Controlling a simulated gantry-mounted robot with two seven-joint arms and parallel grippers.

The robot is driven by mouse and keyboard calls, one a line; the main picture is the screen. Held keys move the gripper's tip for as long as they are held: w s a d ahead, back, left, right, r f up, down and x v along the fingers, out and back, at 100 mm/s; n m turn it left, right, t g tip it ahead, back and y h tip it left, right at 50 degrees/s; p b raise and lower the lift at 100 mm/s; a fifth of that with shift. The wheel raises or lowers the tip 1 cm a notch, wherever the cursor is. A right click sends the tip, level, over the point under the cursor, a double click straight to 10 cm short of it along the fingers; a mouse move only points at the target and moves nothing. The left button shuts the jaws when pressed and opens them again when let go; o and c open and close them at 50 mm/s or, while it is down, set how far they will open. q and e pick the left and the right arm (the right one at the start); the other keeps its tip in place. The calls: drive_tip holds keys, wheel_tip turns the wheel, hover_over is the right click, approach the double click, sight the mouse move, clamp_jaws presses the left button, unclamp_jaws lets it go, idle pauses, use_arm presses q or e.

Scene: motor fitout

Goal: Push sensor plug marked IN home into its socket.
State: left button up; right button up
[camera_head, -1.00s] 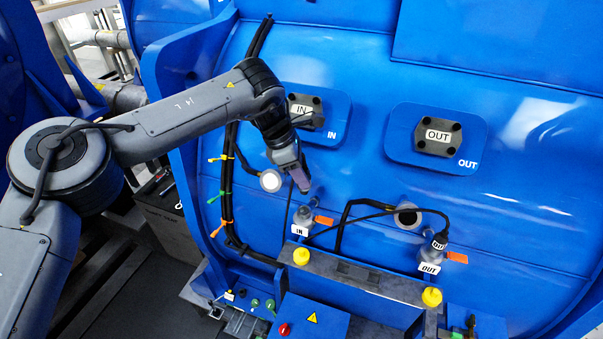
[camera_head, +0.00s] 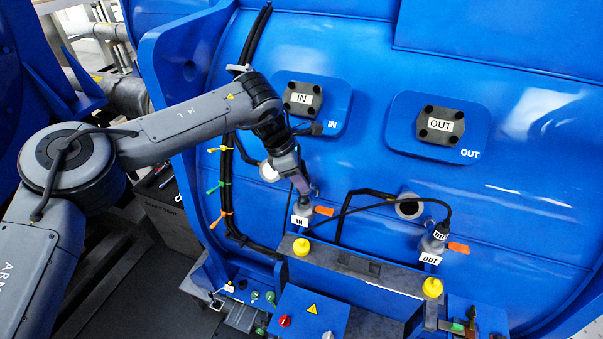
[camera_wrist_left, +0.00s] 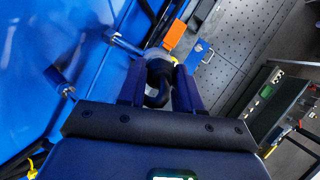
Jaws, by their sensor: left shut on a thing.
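My left gripper (camera_head: 304,191) is at the IN socket, coming down from above; its fingers also show in the wrist view (camera_wrist_left: 160,88). It is shut on the black sensor plug (camera_wrist_left: 157,82), which sits between the fingers with its cable bending back. The grey IN socket (camera_head: 301,212) is right below the fingertips, with a white IN label (camera_head: 299,221) and an orange tag (camera_head: 323,211). The plug's end meets the socket's mouth or is very close; the fingers hide how deep it sits. My right gripper is not in view.
The OUT plug (camera_head: 440,231) stands on its own socket to the right, with an orange tag (camera_head: 458,248). A black cable (camera_head: 362,207) arches between the two. A metal rail (camera_head: 365,270) with yellow caps lies in front. The blue housing rises behind.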

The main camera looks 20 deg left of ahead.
use_arm(q)
drive_tip(key=shift+f, duration=0.2)
idle(0.4)
idle(0.3)
drive_tip(key=shift+p, duration=0.5)
idle(0.7)
idle(0.7)
drive_tip(key=shift+f, duration=1.65)
drive_tip(key=o, duration=1.1)
drive_tip(key=shift+o, duration=0.2)
